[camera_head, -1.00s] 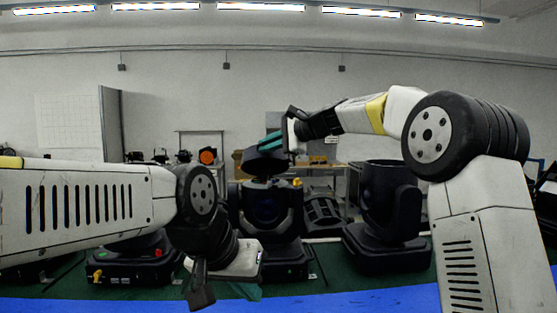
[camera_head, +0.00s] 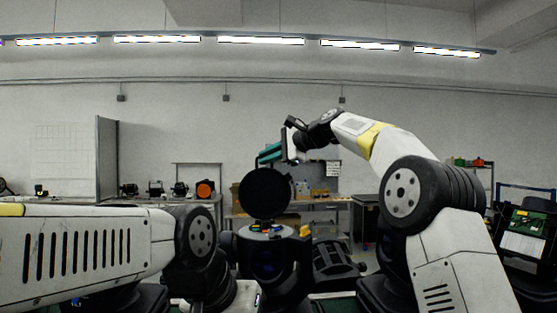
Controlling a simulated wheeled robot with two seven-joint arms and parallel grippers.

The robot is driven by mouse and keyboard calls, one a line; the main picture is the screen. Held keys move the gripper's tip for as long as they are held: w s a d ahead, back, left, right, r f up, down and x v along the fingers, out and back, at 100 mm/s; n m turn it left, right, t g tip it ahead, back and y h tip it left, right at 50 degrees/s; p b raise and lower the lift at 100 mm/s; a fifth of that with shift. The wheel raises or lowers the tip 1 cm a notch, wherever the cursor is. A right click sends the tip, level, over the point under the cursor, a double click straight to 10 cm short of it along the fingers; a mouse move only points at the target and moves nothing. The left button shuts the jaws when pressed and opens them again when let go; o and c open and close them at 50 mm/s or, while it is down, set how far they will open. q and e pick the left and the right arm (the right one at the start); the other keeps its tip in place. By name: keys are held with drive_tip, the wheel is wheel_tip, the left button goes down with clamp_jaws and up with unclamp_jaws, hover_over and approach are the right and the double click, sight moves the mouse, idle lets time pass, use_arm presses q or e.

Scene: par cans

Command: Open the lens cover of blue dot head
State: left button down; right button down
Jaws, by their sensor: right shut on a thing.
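A black stage light head (camera_head: 262,262) stands in the middle, low in the view. Its round black lens cover (camera_head: 265,194) is raised and stands nearly upright above the body, its flat disc facing me. Small coloured parts show on top of the body below it; I cannot make out a blue dot for certain. My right gripper (camera_head: 270,155), with teal fingers, is at the cover's top edge and shut on it. My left gripper (camera_head: 240,297) is at the bottom edge beside the light, its fingers out of the frame.
A dark light (camera_head: 372,292) stands at the right, partly behind my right arm. Another dark unit (camera_head: 334,260) lies behind the middle one. A bench (camera_head: 322,205) with boxes and a grey partition (camera_head: 107,160) are at the back. A rack with a green board (camera_head: 527,222) stands far right.

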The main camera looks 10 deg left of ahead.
drive_tip(key=shift+w+a+f, duration=0.25)
drive_tip(key=shift+w+a, duration=0.05)
drive_tip(key=shift+w, duration=0.2)
drive_tip(key=shift+w+a+f, duration=0.3)
drive_tip(key=shift+w, duration=0.25)
drive_tip(key=shift+w+a+f, duration=0.25)
drive_tip(key=shift+w+a, duration=0.05)
drive_tip(key=shift+w, duration=0.2)
drive_tip(key=shift+g, duration=0.3)
drive_tip(key=c, duration=1.5)
unclamp_jaws()
drive_tip(key=shift+c, duration=0.2)
drive_tip(key=v, duration=0.8)
drive_tip(key=shift+d+r, duration=0.25)
drive_tip(key=shift+r, duration=0.15)
drive_tip(key=shift+d, duration=0.1)
